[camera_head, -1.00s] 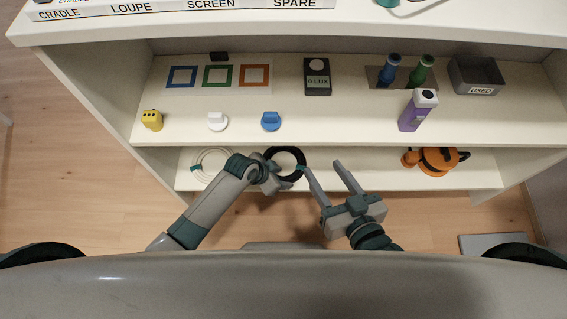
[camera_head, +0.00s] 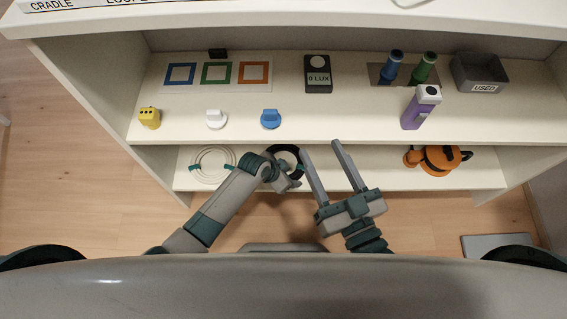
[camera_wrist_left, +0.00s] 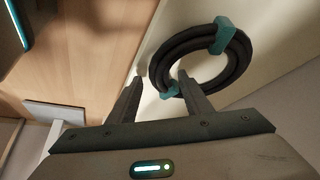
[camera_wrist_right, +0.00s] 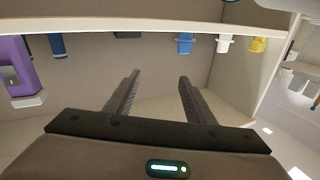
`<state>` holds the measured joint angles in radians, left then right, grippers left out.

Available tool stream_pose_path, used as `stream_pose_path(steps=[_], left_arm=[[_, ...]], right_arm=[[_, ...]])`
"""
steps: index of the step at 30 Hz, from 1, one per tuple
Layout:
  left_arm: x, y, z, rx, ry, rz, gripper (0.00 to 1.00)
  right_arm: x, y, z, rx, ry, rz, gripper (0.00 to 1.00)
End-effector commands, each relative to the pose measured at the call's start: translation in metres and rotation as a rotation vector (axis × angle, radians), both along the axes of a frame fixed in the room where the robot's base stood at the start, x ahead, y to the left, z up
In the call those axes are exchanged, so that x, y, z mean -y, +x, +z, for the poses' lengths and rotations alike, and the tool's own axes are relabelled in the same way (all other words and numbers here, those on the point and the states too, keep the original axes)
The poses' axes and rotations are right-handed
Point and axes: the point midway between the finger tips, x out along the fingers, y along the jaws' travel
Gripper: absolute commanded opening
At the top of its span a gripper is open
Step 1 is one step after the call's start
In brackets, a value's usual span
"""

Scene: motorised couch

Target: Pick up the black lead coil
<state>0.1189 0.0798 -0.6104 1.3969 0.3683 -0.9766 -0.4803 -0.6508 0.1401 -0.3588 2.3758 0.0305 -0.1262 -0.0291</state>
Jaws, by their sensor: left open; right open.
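The black lead coil (camera_head: 291,152) lies on the lower shelf, partly hidden by my left arm in the head view. In the left wrist view the coil (camera_wrist_left: 178,52) is a thick black ring with two teal ties. My left gripper (camera_head: 290,182) is open at the coil's near side. In the left wrist view its fingertips (camera_wrist_left: 161,80) are at the coil's lower edge. The right finger overlaps the ring beside a teal tie; contact cannot be told. My right gripper (camera_head: 321,148) is open and empty, right of the coil; its fingers also show in the right wrist view (camera_wrist_right: 160,77).
A white coil (camera_head: 212,150) lies left on the lower shelf (camera_head: 375,175), and an orange object (camera_head: 438,159) lies right. The upper shelf (camera_head: 330,118) above holds blue and white knobs, a yellow block, a lux meter, bottles, a purple device and a grey bin.

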Motion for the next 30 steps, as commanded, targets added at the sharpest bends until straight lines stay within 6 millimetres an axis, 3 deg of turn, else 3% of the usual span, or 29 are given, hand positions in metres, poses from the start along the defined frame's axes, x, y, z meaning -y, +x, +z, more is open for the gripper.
stream_pose_path(steps=[6,19,25,30], left_arm=[[0.0022,0.0023,-0.0054,0.001,0.000,0.000,0.45],[0.0020,0.0019,-0.0052,0.001,0.000,0.000,0.45],[0.0020,0.0018,-0.0054,0.001,0.000,0.000,0.00],[0.0023,0.0021,-0.0049,0.001,0.000,0.000,0.00]], right_arm=[[-0.0016,-0.0014,0.0093,0.048,0.015,-0.001,0.49],[-0.0017,-0.0013,0.0096,0.048,0.016,-0.001,0.49],[-0.0018,-0.0013,0.0099,0.048,0.017,-0.001,0.49],[-0.0019,-0.0013,0.0100,0.048,0.018,-0.001,0.49]])
